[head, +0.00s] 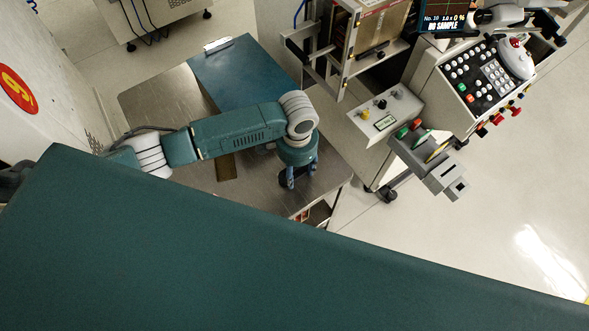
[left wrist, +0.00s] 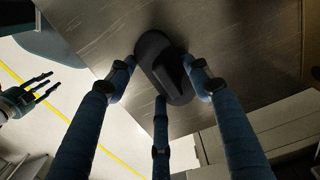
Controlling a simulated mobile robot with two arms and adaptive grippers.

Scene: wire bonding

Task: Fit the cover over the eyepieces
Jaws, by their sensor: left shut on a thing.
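A dark rounded cover (left wrist: 170,68) with a raised ridge shows in the left wrist view, over the grey metal tabletop. My left gripper (head: 297,180) is at the right part of that table in the head view. In the left wrist view its blue fingers (left wrist: 160,70) are closed about the cover. My arm hides the cover in the head view. My right gripper (left wrist: 44,90) shows at the left edge of the left wrist view, fingers spread, holding nothing. I cannot make out the eyepieces for sure in either view.
The metal table (head: 258,202) bears a teal panel (head: 243,66) and a clipboard clip (head: 218,44). A machine with a button panel (head: 488,80) and a small control box (head: 386,112) stand right of the table. Open floor (head: 440,235) lies at the lower right.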

